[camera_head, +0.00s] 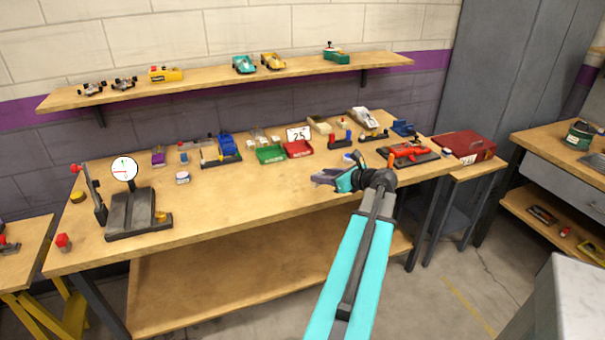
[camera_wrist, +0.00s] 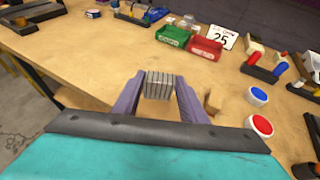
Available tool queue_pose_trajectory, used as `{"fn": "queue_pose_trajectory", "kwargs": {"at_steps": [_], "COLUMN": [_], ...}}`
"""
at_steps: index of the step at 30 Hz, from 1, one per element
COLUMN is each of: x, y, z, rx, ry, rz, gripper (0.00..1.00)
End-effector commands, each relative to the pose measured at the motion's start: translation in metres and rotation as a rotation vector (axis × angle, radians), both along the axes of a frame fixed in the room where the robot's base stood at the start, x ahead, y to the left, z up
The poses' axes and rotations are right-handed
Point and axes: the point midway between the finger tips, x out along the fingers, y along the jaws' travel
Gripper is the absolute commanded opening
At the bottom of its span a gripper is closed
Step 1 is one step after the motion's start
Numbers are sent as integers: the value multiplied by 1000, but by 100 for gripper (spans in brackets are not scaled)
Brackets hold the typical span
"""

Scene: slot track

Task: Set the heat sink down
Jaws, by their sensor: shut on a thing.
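The heat sink (camera_wrist: 158,86) is a small grey finned block in the wrist view, between the two purple fingers of my gripper (camera_wrist: 157,90). My gripper is shut on it and holds it over the wooden workbench (camera_wrist: 85,65). Whether its underside touches the bench top is unclear. In the head view my gripper (camera_head: 325,179) is over the front right part of the workbench (camera_head: 240,205), and the heat sink is too small to make out there.
A green bin (camera_head: 270,154) and a red bin (camera_head: 298,149) stand behind, with a "25" card (camera_head: 299,133). Blue (camera_wrist: 258,95) and red (camera_wrist: 262,125) round pieces and a small wooden block (camera_wrist: 213,101) lie to the right. A dial gauge stand (camera_head: 140,213) is far left. The bench's middle is clear.

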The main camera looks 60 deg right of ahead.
Motion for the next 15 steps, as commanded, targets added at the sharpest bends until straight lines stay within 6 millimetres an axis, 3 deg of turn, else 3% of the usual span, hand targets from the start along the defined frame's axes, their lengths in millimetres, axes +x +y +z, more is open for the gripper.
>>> {"fn": "queue_pose_trajectory", "kwargs": {"at_steps": [15], "x": [85], "y": [-32], "z": [-7], "rx": [0], "ry": [0], "rz": [1], "gripper": [15]}}
